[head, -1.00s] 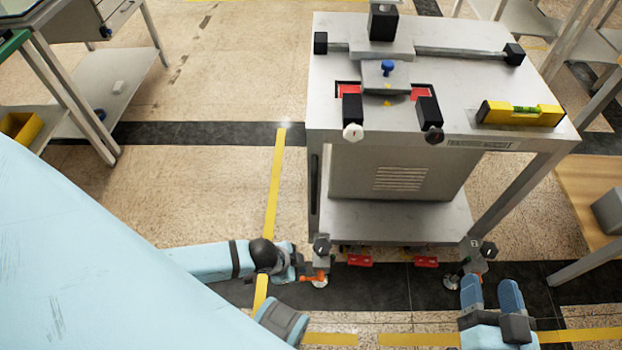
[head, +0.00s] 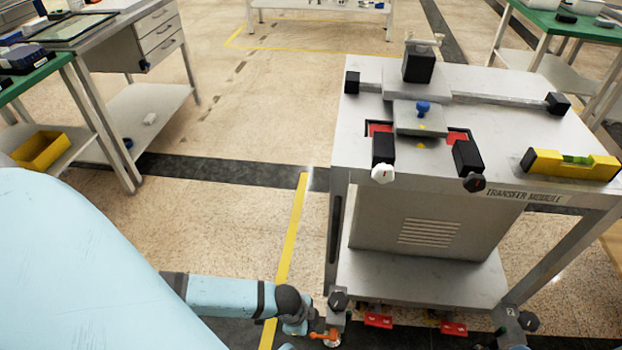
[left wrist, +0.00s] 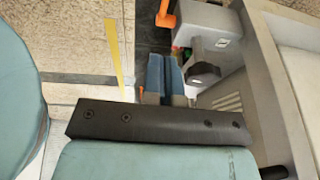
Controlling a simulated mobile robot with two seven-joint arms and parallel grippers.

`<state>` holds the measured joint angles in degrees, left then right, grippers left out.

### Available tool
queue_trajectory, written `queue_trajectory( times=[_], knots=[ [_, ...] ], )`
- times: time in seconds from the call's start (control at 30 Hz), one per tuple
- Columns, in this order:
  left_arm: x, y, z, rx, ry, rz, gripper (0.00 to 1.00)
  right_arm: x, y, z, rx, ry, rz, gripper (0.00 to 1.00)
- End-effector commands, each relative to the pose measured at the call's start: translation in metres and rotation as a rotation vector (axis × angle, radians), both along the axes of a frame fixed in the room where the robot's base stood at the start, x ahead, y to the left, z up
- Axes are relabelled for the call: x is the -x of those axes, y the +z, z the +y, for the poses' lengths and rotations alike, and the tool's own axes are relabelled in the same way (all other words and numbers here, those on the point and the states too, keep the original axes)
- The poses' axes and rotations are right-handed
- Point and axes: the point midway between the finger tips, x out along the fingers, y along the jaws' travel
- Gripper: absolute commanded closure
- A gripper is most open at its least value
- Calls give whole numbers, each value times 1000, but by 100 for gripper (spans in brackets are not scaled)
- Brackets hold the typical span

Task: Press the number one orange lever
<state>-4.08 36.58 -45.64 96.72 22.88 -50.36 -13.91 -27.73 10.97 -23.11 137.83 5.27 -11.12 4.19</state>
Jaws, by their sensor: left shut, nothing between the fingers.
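The orange lever (head: 324,335) sticks out by the left foot of the grey transfer module cart (head: 360,275), low near the floor. No number is readable on it. An orange lever also shows in the left wrist view (left wrist: 166,14), ahead of the fingertips. My left gripper (left wrist: 164,62) is shut and empty, its two blue fingers side by side. It is apart from that lever, next to a grey bracket (left wrist: 195,28) with a black knob (left wrist: 205,74). In the head view my left arm reaches down towards the cart's left foot. My right gripper is not clearly visible.
Two red pedals (head: 378,320) sit under the cart's lower shelf (head: 420,280). A yellow level (head: 570,164) lies on the cart top. A bench with a yellow bin (head: 40,150) stands at the left. The floor left of the cart is open.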

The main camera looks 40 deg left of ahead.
Motion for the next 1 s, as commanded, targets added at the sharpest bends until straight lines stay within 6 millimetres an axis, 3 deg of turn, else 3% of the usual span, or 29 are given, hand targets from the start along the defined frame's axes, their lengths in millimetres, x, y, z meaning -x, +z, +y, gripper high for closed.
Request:
queue_trajectory(
  times=[0.07, 0.17, 0.5, 0.7, 1.0],
  knots=[
    [-3, -18, -3, 0, 1, 0, 100, 1, 7, 3, -32, 12, -53, 42],
    [-8, -39, -8, 1, 0, -1, 100, 1, -1, 5, -33, 26, -40, 42],
    [-23, -104, -16, -1, 0, 0, 100, -2, -52, 10, 39, 72, 106, 42],
    [-27, -121, -14, 0, -1, -2, 100, -2, -68, 11, 68, 93, 163, 42],
    [-28, -123, -14, 0, -1, -2, 100, -1, -70, 12, 76, 97, 176, 42]
  ],
)
